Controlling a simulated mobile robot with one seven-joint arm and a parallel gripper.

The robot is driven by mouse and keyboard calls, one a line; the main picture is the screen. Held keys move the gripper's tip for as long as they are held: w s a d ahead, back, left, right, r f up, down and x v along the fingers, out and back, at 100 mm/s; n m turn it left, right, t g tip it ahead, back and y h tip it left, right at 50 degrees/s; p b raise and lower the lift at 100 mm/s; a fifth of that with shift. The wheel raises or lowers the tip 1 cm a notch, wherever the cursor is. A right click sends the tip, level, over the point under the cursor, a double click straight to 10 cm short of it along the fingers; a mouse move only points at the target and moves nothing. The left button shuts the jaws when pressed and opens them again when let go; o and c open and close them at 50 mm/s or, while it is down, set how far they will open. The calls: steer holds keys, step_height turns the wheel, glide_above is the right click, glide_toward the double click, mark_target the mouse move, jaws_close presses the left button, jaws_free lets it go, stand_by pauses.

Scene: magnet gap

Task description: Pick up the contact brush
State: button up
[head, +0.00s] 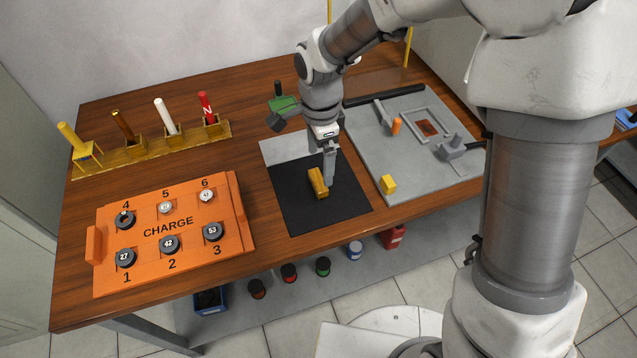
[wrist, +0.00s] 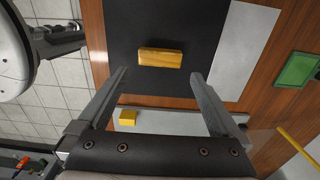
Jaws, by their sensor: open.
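A brass-yellow oblong block, which looks like the contact brush (head: 317,183), lies on the black mat (head: 302,217) near the front of the table. No label shows on it. In the wrist view the block (wrist: 160,58) lies crosswise beyond my fingertips, on the black mat (wrist: 150,22). My gripper (head: 329,180) points down over the mat, close to the block's right side in the head view. In the wrist view my gripper (wrist: 158,75) is open, with its two fingers spread wide and nothing between them. The exact height above the block is hard to tell.
A grey board (head: 418,165) with fixtures and a small yellow cube (head: 388,184) lies to the right. An orange CHARGE tray (head: 172,262) with numbered discs is at left. A rack (head: 110,162) of coloured rods and a green object (head: 284,104) stand behind.

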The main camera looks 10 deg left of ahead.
mark_target(318, 179)
step_height(318, 179, down, 7)
steer(key=shift+s+a+f+b, duration=0.1)
steer(key=shift+s+a+b, duration=0.05)
steer(key=shift+b, duration=0.35)
steer(key=shift+c, duration=0.3)
steer(key=c, duration=1.2)
steer(key=shift+r, duration=0.5)
steer(key=r, duration=0.2)
steer(key=r+p, duration=0.1)
steer(key=r, duration=0.1)
steer(key=shift+d, duration=0.3)
steer(key=d+r, duration=0.2)
steer(key=d, duration=0.1)
steer(key=d+r, duration=0.2)
steer(key=d, duration=0.2)
steer(key=d+r+p, duration=0.1)
steer(key=d+r, duration=0.1)
steer(key=d, duration=0.2)
